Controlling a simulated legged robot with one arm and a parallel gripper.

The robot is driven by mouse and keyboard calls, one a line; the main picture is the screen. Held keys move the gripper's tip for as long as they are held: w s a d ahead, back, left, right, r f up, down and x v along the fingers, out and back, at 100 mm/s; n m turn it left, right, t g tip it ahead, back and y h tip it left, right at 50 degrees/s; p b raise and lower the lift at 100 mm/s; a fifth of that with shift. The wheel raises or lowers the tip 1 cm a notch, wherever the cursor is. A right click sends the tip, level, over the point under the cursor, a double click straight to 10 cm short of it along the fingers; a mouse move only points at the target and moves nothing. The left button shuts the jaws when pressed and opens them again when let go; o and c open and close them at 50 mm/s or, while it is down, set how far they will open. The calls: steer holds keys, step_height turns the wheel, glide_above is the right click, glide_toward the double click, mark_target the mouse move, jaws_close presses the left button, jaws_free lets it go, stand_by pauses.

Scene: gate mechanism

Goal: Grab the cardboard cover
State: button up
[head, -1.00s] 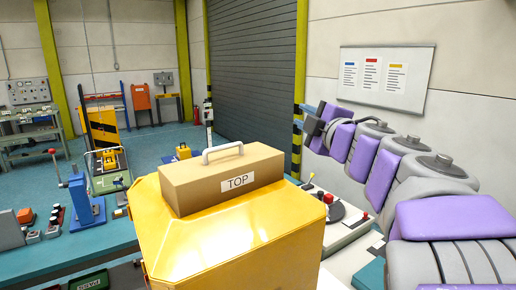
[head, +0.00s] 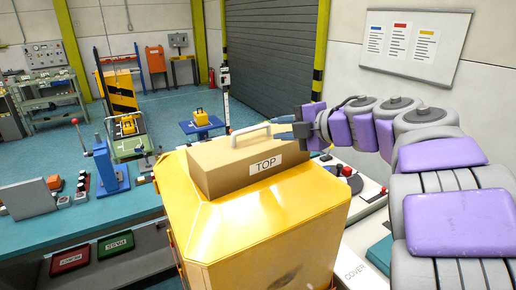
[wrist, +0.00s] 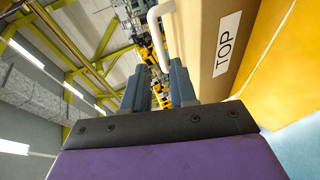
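The cardboard cover (head: 220,165) is a brown box-shaped piece labelled TOP, sitting on top of a yellow casing (head: 265,215). A pale grey handle (head: 250,132) arches over its top. In the wrist view the cover (wrist: 205,40) fills the upper right, and its handle (wrist: 154,25) shows just beyond the fingertips. My gripper (head: 285,128) is at the right end of the handle, close to it. In the wrist view my gripper (wrist: 158,72) has its two fingers apart with a gap between them. I cannot tell whether the fingers touch the handle.
A teal workbench (head: 120,218) extends left, with a blue lever stand (head: 108,172) and small buttons. Red (head: 70,258) and green (head: 115,244) boxes lie on its lower shelf. A white panel with a red knob (head: 345,170) stands right of the casing.

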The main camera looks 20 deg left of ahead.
mark_target(255, 130)
steer(key=x, duration=0.4)
steer(key=s+x, duration=0.1)
steer(key=x, duration=0.1)
steer(key=shift+a, duration=0.45)
steer(key=shift+w+a, duration=0.15)
steer(key=shift+a, duration=0.05)
steer(key=shift+w+d, duration=0.15)
steer(key=shift+d, duration=0.15)
steer(key=shift+w+a+f, duration=0.2)
steer(key=shift+w+f, duration=0.15)
steer(key=shift+w, duration=0.1)
steer(key=a, duration=0.3)
steer(key=a+f, duration=0.1)
steer(key=shift+w+a, duration=0.15)
steer(key=shift+w, duration=0.15)
steer(key=shift+c, duration=1.6)
steer(key=shift+w+d+r, duration=0.1)
steer(key=shift+d+r, duration=0.1)
steer(key=shift+d, duration=0.95)
jaws_close()
